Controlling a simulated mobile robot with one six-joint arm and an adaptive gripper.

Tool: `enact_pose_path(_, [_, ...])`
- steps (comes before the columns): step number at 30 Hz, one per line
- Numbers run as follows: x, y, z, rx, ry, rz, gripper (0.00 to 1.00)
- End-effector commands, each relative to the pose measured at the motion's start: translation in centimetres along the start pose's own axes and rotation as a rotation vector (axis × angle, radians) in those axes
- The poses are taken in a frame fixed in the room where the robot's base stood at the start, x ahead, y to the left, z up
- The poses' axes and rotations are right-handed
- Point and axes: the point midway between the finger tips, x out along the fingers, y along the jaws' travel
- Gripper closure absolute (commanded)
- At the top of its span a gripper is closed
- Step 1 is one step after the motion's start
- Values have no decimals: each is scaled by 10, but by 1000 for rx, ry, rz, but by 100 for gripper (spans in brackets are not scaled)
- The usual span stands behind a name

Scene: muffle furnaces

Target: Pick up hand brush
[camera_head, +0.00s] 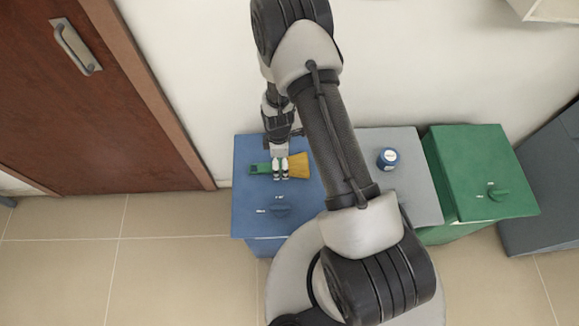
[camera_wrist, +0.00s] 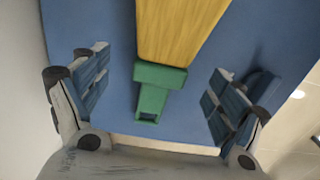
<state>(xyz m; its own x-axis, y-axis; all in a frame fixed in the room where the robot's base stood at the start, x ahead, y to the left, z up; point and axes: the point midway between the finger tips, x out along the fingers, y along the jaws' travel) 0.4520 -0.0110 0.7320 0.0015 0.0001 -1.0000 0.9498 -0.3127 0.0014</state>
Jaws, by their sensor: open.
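The hand brush lies on the blue cabinet top, with yellow bristles (camera_head: 299,166) and a green handle (camera_head: 259,168) pointing left in the head view. In the wrist view its green handle (camera_wrist: 157,88) and yellow bristles (camera_wrist: 180,28) lie between and beyond my fingers. My gripper (camera_head: 281,175) is over the brush, around where handle and bristles meet. In the wrist view my gripper (camera_wrist: 157,95) is open, one finger on each side of the handle, with a gap on both sides. Part of the brush's middle is hidden by my gripper in the head view.
The blue cabinet (camera_head: 245,215) has a knob on top. A grey cabinet (camera_head: 425,205) to the right bears a blue jar (camera_head: 387,159). A green cabinet (camera_head: 470,150) stands further right. A wall is close behind; a brown door (camera_head: 75,110) is at left.

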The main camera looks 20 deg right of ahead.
Motion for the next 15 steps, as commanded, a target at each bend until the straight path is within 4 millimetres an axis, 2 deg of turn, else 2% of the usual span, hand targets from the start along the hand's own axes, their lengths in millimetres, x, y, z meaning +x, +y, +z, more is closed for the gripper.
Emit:
enact_pose_path(1, [13,-3,0,-1,-1,-3,12])
enact_pose_path(3, [24,-3,0,-1,-1,-3,12])
enact_pose_path(6, [32,-2,0,0,-1,-1,12])
enact_pose_path(12, [32,-2,0,0,-1,0,12])
enact_pose_path(15, [32,-2,0,0,-1,0,18])
